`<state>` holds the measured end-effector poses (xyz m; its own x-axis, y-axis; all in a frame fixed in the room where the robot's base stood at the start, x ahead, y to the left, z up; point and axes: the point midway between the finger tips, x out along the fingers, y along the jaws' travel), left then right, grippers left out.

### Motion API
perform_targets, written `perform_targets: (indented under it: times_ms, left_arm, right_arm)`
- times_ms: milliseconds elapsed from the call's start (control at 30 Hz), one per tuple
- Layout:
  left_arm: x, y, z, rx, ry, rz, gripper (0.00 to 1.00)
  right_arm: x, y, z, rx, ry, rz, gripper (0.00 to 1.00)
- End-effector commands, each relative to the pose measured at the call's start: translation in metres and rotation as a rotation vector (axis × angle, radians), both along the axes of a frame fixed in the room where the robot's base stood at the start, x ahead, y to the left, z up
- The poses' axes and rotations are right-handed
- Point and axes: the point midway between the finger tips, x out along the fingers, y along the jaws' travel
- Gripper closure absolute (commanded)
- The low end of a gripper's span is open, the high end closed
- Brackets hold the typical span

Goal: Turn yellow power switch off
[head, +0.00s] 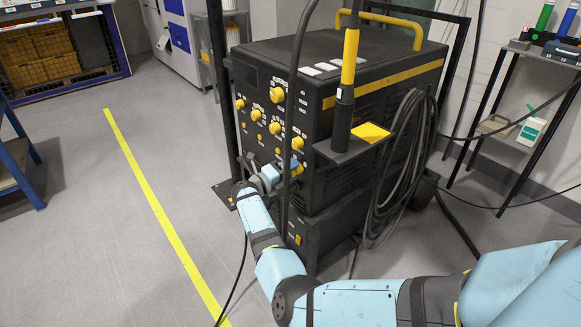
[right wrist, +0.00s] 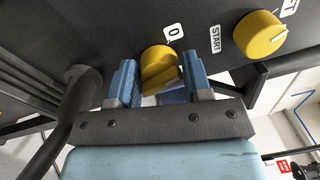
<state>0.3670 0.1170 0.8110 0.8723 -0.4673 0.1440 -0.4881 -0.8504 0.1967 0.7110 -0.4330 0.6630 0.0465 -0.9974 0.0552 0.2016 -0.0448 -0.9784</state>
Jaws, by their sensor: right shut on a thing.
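The black welding machine (head: 310,105) has several yellow knobs on its front panel. My right gripper (right wrist: 160,82) is at the lower part of this panel, also seen in the head view (head: 284,170). Its blue fingers are shut on a yellow knob (right wrist: 158,66), one on each side. A white "0" label (right wrist: 174,31) is just above this knob. In the head view the gripper and a dark cable partly cover this spot. I cannot tell the knob's exact angle. My left gripper is not in view.
Another yellow knob (right wrist: 260,33) is beside the held one, near a START label (right wrist: 215,39). A dark torch with a yellow handle (head: 349,60) stands on the machine's side shelf. Coiled cables (head: 403,165) hang at its right. The floor (head: 90,240) at left is clear.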

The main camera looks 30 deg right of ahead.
Motion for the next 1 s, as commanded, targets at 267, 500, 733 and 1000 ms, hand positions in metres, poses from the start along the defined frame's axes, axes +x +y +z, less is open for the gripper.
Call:
perform_targets:
  times_ms: [267,500,733,1000]
  left_arm:
    - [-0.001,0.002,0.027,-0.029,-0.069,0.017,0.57]
    - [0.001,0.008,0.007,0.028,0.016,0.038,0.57]
    - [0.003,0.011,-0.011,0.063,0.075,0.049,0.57]
    - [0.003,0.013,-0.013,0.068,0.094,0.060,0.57]
  right_arm:
    - [-0.001,0.000,-0.001,-0.018,0.249,0.000,0.78]
    - [-0.001,0.000,-0.002,-0.030,0.415,-0.001,0.78]
    - [-0.002,0.000,-0.003,-0.039,0.510,-0.001,0.78]
    - [-0.002,0.000,-0.005,-0.041,0.550,-0.001,0.78]
